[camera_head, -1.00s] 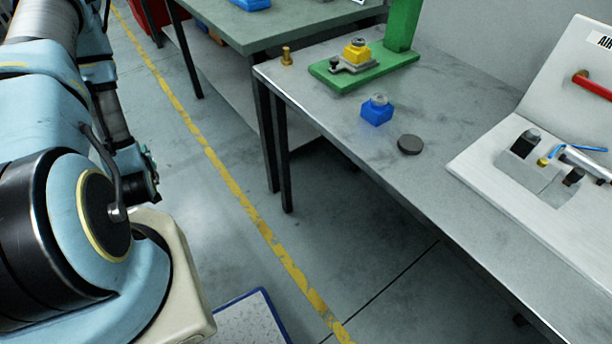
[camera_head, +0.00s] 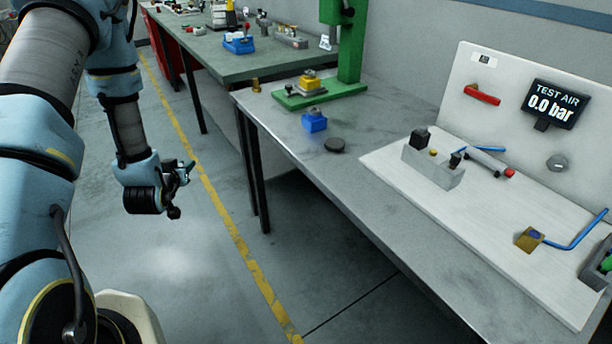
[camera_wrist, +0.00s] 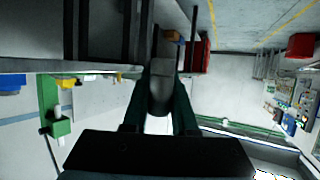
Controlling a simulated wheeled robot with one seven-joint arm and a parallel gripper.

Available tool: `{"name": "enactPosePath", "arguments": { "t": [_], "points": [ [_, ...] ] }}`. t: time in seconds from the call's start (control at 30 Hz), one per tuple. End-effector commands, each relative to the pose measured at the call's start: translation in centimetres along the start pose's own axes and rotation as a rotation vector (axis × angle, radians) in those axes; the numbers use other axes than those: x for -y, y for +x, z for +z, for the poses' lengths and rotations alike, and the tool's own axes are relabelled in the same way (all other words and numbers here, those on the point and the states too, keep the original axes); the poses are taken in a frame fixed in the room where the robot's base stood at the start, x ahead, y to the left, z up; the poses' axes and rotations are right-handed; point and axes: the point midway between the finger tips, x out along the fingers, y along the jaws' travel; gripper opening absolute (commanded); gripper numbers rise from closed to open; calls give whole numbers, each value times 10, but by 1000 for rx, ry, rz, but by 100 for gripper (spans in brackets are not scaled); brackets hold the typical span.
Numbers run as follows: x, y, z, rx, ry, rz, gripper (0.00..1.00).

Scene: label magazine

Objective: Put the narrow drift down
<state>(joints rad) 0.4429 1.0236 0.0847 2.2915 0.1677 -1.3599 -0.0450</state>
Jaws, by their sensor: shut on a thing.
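My gripper (camera_head: 187,172) hangs in the air over the floor, left of the steel bench, well short of its edge. In the wrist view its dark green fingers (camera_wrist: 160,112) are shut on a grey, rounded, elongated thing (camera_wrist: 161,84), which I take to be the narrow drift. Its far end is hard to make out, and it is too small to tell in the head view. A small brass stepped pin (camera_head: 255,85) stands upright on the bench's far left corner.
The steel bench (camera_head: 375,215) carries a green press (camera_head: 305,98) with a yellow block, a blue block (camera_head: 314,122), a dark disc (camera_head: 334,145) and a white test-air panel (camera_head: 440,205). The bench front left of the panel is bare. A green-topped table (camera_head: 215,62) stands behind.

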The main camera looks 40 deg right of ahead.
Motion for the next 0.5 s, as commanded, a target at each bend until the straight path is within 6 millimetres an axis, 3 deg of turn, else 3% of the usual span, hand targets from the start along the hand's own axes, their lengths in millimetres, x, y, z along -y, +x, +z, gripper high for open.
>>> {"name": "enactPosePath", "arguments": {
  "t": [0.03,0.23,0.5],
  "points": [
    [-32,6,-14,-8,32,76,0],
    [-150,4,-57,-9,155,369,0],
    [-296,-45,-96,-8,318,756,0]
  ]
}}
